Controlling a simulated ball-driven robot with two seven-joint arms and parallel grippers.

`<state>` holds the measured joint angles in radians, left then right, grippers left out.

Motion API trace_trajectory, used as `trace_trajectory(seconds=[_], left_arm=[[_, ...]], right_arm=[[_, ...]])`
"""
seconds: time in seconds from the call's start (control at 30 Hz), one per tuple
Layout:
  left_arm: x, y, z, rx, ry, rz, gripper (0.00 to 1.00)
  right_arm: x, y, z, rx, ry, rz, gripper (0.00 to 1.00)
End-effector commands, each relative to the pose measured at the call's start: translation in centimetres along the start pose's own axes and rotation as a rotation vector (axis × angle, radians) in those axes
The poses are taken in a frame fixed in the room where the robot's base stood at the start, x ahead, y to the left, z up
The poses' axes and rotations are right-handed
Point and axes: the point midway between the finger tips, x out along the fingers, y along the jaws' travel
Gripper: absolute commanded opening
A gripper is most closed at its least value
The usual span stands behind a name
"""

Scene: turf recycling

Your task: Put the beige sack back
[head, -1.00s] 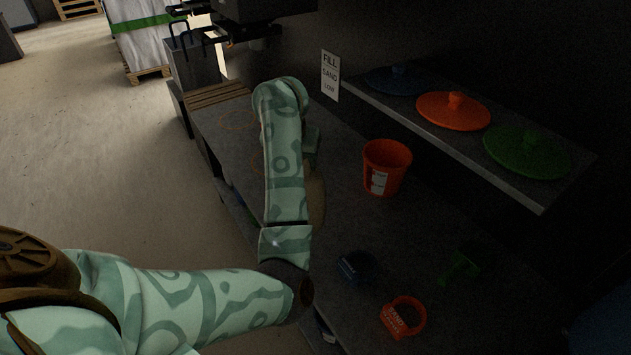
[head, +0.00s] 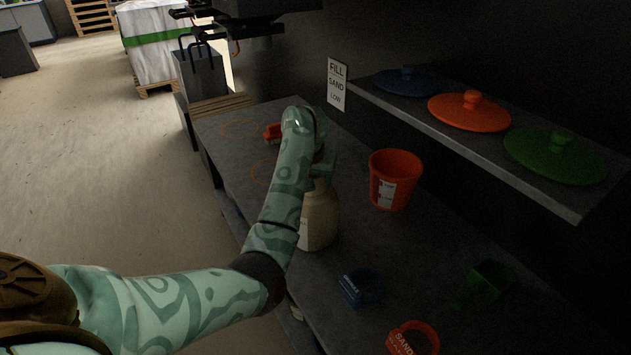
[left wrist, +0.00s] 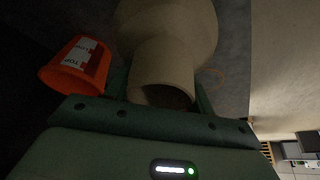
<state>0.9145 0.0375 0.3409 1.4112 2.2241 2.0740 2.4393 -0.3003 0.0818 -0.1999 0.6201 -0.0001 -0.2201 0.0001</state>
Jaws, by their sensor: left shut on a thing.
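The beige sack (head: 320,222) shows in the head view beside my left forearm, over the dark workbench, its neck up and a white label partly hidden by the arm. I cannot tell whether its base touches the bench. My left gripper (head: 318,172) is at its neck. In the left wrist view, the sack (left wrist: 170,30) has its rolled neck between the two green fingers of the gripper (left wrist: 160,88), which is shut on it. My right gripper is not in view.
An orange bucket (head: 393,182) stands right of the sack. A blue scoop (head: 360,287), a green scoop (head: 488,283) and an orange ring-shaped item (head: 413,338) lie nearer. A shelf (head: 470,150) holds blue, orange and green lids. Faint orange circles (head: 240,129) mark the bench's far end.

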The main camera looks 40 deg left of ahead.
Motion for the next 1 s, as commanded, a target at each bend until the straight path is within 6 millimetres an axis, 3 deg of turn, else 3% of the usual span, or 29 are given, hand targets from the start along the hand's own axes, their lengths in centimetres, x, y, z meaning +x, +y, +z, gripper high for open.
trace_trajectory(seconds=[0.43,0.47,0.5,0.53,0.83,1.0], left_arm=[[0.5,0.0,0.1,0.000,0.004,0.001,0.00],[0.6,0.0,0.2,0.000,0.000,0.001,0.60],[0.5,0.0,0.2,0.000,0.001,0.001,0.71],[0.5,0.0,0.2,0.000,0.001,0.001,0.76],[0.2,0.0,0.1,0.000,0.001,0.000,0.76],[-2.5,0.1,-0.1,-0.001,0.006,0.005,0.76]], right_arm=[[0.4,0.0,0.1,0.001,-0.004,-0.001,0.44],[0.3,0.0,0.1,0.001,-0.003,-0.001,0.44],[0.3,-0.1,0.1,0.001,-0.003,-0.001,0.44],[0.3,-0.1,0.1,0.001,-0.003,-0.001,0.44],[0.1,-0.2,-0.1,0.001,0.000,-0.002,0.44],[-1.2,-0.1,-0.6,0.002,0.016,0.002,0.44]])
